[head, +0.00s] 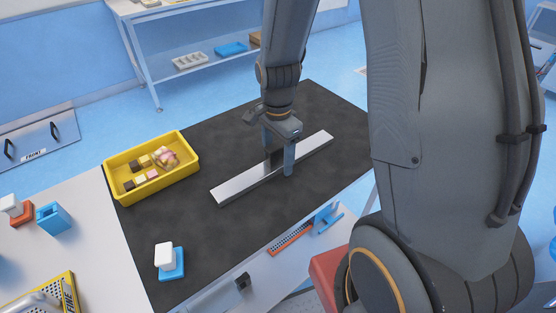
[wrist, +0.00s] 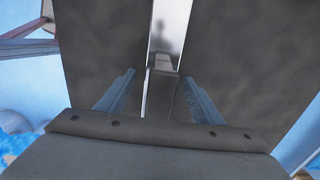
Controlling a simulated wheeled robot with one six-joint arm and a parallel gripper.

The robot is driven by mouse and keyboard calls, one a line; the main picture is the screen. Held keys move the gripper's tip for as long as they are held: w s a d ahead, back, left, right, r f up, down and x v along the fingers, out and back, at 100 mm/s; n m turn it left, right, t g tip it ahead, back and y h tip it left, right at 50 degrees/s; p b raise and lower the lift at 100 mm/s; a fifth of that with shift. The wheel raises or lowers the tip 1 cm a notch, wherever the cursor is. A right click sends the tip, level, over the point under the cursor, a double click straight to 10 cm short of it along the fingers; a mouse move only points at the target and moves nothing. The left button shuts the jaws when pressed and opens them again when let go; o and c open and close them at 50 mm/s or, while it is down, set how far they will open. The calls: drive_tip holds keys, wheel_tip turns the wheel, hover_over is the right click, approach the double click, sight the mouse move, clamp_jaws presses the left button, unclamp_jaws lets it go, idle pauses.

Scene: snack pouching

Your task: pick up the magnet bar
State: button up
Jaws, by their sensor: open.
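The magnet bar (head: 240,185) is a long, flat silver bar lying diagonally on the dark mat. A dark upright grip stands at its middle, partly hidden by my fingers in the head view. My gripper (head: 279,165) points down over the middle of the bar, with its blue-grey fingers low around the grip. In the wrist view the silver bar (wrist: 171,30) runs up the picture. The dark grip (wrist: 160,92) stands between the two spread fingers, with a gap on each side. The gripper is open and holds nothing.
A yellow bin (head: 118,190) with several small snack pieces stands left of the bar on the dark mat (head: 215,240). A white-and-blue block (head: 169,262) stands near the front. An orange perforated item (head: 291,240) lies by the mat's right front edge. The mat around the bar is clear.

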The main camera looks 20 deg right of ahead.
drive_tip(key=shift+f, duration=0.15)
clamp_jaws()
idle(0.5)
